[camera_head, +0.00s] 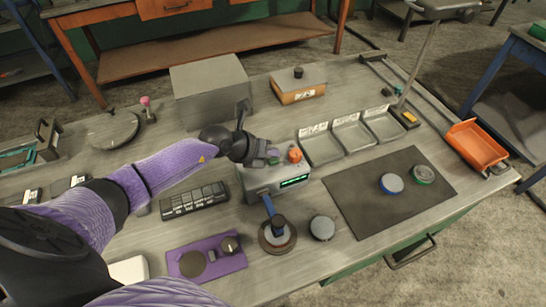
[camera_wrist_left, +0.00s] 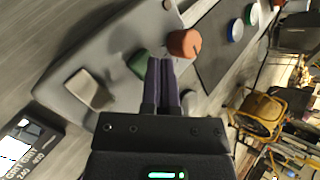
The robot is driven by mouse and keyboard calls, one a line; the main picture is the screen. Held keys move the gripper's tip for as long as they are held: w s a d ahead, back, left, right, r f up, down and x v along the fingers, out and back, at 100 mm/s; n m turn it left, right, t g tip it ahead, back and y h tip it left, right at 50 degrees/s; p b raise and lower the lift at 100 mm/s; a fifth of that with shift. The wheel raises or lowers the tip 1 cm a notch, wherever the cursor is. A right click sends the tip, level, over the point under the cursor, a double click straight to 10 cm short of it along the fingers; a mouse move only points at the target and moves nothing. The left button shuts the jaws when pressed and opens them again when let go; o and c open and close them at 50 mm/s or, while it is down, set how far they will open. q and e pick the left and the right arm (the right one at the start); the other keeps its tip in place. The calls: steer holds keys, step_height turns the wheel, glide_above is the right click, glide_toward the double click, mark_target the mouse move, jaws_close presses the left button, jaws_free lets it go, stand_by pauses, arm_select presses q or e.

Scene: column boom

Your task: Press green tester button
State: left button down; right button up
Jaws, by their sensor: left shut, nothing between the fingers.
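The grey tester (camera_head: 275,180) stands on the bench with a lit green display on its front. Its green button (camera_head: 273,161) shows partly beneath my left gripper (camera_head: 272,152). A taller orange-red button (camera_head: 295,155) is to the right of it. In the left wrist view the green button (camera_wrist_left: 138,63) sits just beside the closed fingertips (camera_wrist_left: 161,58), partly hidden by them. The orange-red button (camera_wrist_left: 185,43) is on the other side of the fingertips. I cannot tell whether the fingers touch the green button. My left gripper is shut and empty. My right gripper is not in view.
A pale square switch (camera_wrist_left: 88,90) is also on the tester. Grey trays (camera_head: 321,148) and a dark mat (camera_head: 385,215) with two round pieces lie to the right. A grey box (camera_head: 210,90) stands behind. A purple plate (camera_head: 205,258) and a round stand (camera_head: 277,240) are in front.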

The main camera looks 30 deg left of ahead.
mark_target(271, 161)
arm_select(q)
steer(key=shift+f+b, duration=0.3)
steer(key=shift+f, duration=0.15)
stand_by(0.4)
stand_by(0.3)
steer(key=shift+r+p, duration=0.9)
steer(key=shift+p, duration=0.1)
step_height(271, 161, up, 5)
steer(key=p, duration=0.5)
steer(key=shift+r, duration=0.1)
